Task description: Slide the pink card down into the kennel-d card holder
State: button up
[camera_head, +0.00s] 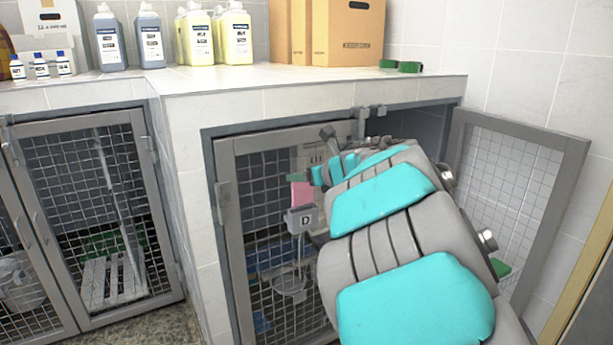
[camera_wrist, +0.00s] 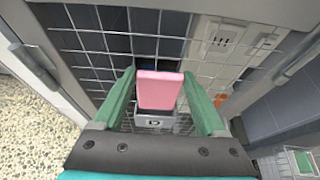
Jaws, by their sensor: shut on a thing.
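The pink card (camera_head: 302,193) is upright in front of the kennel-d door mesh. It also shows in the wrist view (camera_wrist: 159,91), held by its side edges between the green fingers of my gripper (camera_wrist: 160,78). The grey card holder (camera_head: 301,218), marked D, hangs on the mesh right below the card; in the wrist view (camera_wrist: 155,123) it is lined up with the card. The card's lower edge meets the holder's top in the picture; I cannot tell whether it is inside. In the head view my gripper (camera_head: 318,174) is partly hidden by my arm.
The kennel-d door (camera_head: 228,250) is shut, with a wire bowl holder (camera_head: 290,285) below the card holder. An open mesh door (camera_head: 520,185) stands to the right of my arm. Bottles (camera_head: 233,36) and a cardboard box (camera_head: 345,32) stand on the tiled counter above.

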aim_at(304, 195)
jog(key=shift+f+b, duration=2.6)
jog(key=shift+f, duration=0.15)
dwell(0.4)
jog(key=o, duration=1.3)
jog(key=shift+s, duration=0.1)
jog(key=shift+v, duration=3.85)
jog(key=shift+d+r, duration=0.1)
